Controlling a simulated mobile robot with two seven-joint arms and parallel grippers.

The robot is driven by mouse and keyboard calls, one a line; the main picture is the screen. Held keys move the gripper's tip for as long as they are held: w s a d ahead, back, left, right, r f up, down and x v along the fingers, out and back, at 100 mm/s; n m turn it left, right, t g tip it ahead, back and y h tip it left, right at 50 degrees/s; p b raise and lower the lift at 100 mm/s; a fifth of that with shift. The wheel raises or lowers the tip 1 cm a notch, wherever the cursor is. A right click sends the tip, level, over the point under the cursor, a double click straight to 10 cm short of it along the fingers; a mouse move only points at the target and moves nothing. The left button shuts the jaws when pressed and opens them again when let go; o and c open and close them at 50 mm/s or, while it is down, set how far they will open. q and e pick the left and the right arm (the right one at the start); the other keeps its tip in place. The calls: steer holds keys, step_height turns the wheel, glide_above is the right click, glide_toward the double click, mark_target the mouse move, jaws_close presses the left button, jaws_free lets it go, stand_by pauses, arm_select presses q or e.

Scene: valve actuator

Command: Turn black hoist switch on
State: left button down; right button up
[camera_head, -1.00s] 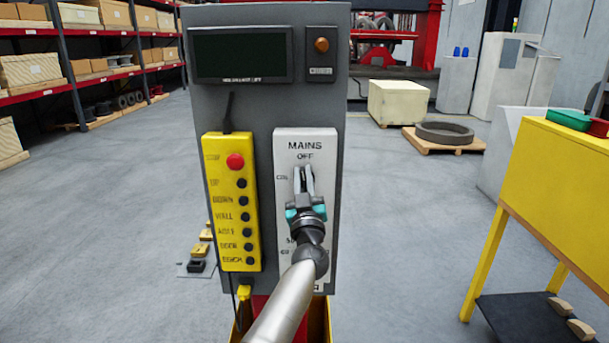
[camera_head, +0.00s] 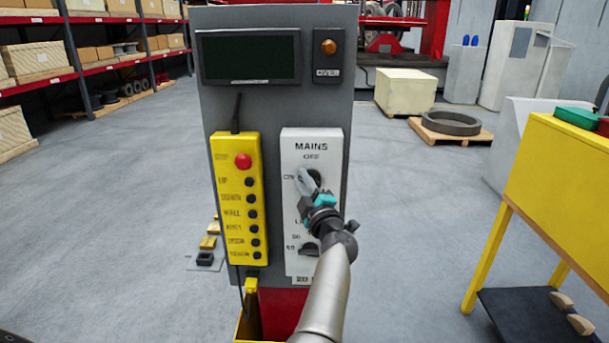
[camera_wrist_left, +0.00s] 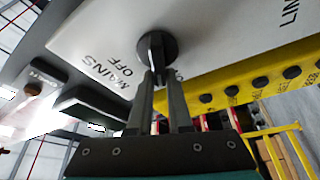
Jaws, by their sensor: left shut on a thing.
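The white switch panel (camera_head: 293,220) headed MAINS, with OFF below it, is on the front of a grey cabinet. Its upper black rotary switch (camera_head: 315,177) is partly hidden by my left gripper (camera_head: 304,177). The switch also shows in the left wrist view (camera_wrist_left: 157,46), its raised grip between the two finger ends. My left gripper is shut on this switch, tilted up and left in the head view. A second black switch (camera_head: 309,249) sits lower on the panel, beside my wrist. I cannot read a hoist label on either switch. My right gripper is not in view.
A yellow push-button box (camera_head: 237,200) with a red button hangs just left of the panel. A dark screen (camera_head: 248,54) and an orange lamp (camera_head: 329,47) are above. A yellow table (camera_head: 560,185) stands at right. Open floor lies on both sides.

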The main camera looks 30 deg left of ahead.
arm_select(q)
steer(key=shift+f+n+g+h+p, duration=0.2)
steer(key=shift+n+g+p, duration=0.25)
steer(key=shift+n, duration=0.6)
steer(key=shift+f+n+g+h+p, duration=0.2)
steer(key=shift+n+g+p, duration=0.25)
steer(key=shift+n, duration=0.6)
steer(key=c, duration=0.8)
jaws_free()
steer(key=shift+c, duration=0.2)
steer(key=shift+s+d, duration=0.1)
